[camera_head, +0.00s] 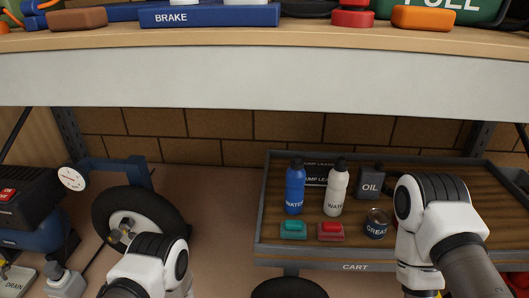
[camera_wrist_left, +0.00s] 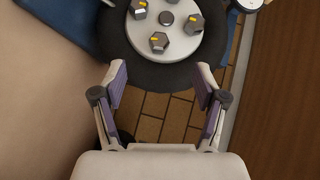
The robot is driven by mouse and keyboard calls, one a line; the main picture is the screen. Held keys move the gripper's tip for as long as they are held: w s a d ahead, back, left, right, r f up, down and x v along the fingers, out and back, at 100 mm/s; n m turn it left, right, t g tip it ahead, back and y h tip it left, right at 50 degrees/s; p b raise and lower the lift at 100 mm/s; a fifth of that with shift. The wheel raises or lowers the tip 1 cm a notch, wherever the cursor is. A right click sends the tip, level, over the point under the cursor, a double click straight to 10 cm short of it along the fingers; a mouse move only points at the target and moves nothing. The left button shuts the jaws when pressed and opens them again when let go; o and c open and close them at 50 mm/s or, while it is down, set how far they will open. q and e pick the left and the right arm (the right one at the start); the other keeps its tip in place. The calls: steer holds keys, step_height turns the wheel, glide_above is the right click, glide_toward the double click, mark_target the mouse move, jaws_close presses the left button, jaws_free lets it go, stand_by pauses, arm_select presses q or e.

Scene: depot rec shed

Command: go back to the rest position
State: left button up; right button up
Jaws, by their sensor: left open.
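My left gripper (camera_wrist_left: 161,76) is open and empty in the left wrist view, its two fingers spread apart over brown tiles. The grey wheel hub (camera_wrist_left: 168,22) with several dark nuts marked in yellow lies just beyond the fingertips, inside a black tyre (camera_wrist_left: 140,67). In the head view my left arm (camera_head: 150,265) shows at the bottom, in front of the wheel (camera_head: 112,213); its gripper is out of frame. My right arm (camera_head: 435,215) reaches in at the lower right over the cart; its gripper does not show.
A shelf (camera_head: 260,80) crosses the top, with a blue BRAKE box (camera_head: 210,16) on it. The cart (camera_head: 350,253) holds a blue bottle (camera_head: 295,190), a white bottle (camera_head: 335,190), an OIL can (camera_head: 370,182) and a GREASE tin (camera_head: 377,223). Bare floor (camera_head: 215,215) lies between wheel and cart.

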arm_select(q)
steer(key=s+a+r+g+h+p, duration=0.1)
steer(key=s+r+h+p, duration=0.1)
steer(key=r+p, duration=1.4)
steer(key=s+a+r+g+h+p, duration=0.1)
steer(key=s+r+h+p, duration=0.1)
steer(key=r+p, duration=1.4)
steer(key=s+d+r+n+g+h+p, duration=0.2)
steer(key=s+d+r+g, duration=0.1)
steer(key=s, duration=0.5)
steer(key=s+d+r+n+g+h+p, duration=0.2)
steer(key=s+n+g, duration=0.1)
steer(key=s, duration=0.6)
steer(key=s+d+r+n+g+h+p, duration=0.2)
steer(key=s+d+r+n+g, duration=0.1)
steer(key=s, duration=0.6)
steer(key=shift+s+d+r+g+h+p, duration=0.2)
steer(key=shift+d+r+g+h+p, duration=0.15)
steer(key=shift+g, duration=0.45)
